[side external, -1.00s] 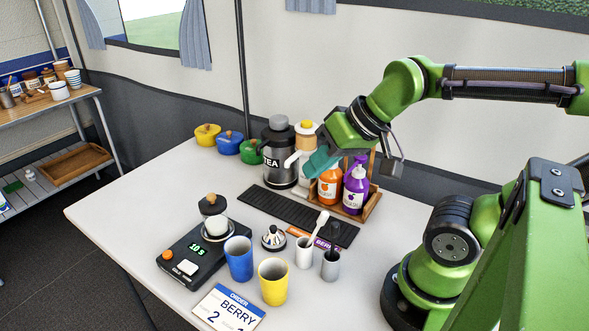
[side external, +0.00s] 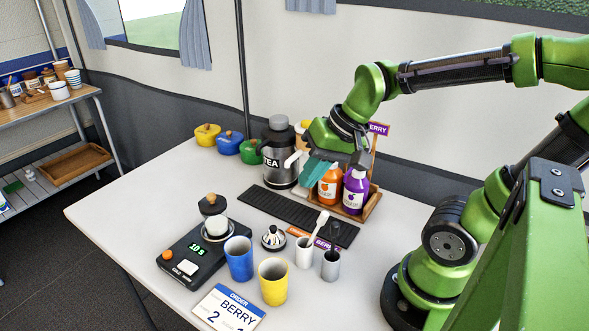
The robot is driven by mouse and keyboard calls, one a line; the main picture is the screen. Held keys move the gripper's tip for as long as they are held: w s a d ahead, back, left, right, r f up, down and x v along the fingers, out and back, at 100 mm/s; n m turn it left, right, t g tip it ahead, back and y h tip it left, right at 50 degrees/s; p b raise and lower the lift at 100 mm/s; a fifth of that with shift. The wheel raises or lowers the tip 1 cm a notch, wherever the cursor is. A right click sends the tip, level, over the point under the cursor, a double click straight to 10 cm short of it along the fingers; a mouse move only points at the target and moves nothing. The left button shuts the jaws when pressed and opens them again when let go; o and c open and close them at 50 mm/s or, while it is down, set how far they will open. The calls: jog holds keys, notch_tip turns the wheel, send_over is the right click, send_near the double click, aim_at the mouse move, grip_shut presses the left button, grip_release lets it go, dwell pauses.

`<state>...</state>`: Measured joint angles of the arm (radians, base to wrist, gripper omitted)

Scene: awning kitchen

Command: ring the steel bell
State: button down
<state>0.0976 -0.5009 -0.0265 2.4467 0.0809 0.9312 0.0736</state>
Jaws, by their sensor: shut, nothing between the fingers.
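The steel bell (side external: 273,238), a small silver dome with a dark-tipped knob, stands upright on the white table (side external: 130,215). It sits between the blue cup (side external: 238,258) and the white cup holding a spoon. How high the fingertips are above the table is hard to tell.
A yellow cup (side external: 273,281), white cup (side external: 304,252) and grey cup (side external: 331,265) stand around the bell. A black scale (side external: 192,259) is left. Behind are a dark grooved tray (side external: 270,208), tea dispenser (side external: 279,158), orange bottle (side external: 330,186) and purple bottle (side external: 355,190).

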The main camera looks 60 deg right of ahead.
jog(key=w+d+f+m+g+y, duration=0.1)
jog(key=w+f+m+g+y, duration=0.3)
jog(key=m, duration=0.8)
jog(key=m+t+y, duration=0.2)
jog(key=m+t, duration=0.1)
jog(key=m, duration=1)
send_over(277, 229)
jog(key=shift+w+d+f, duration=0.25)
jog(key=shift+f, duration=0.2)
jog(key=shift+f, duration=4.45)
jog(key=shift+f, duration=0.1)
jog(key=shift+f, duration=0.3)
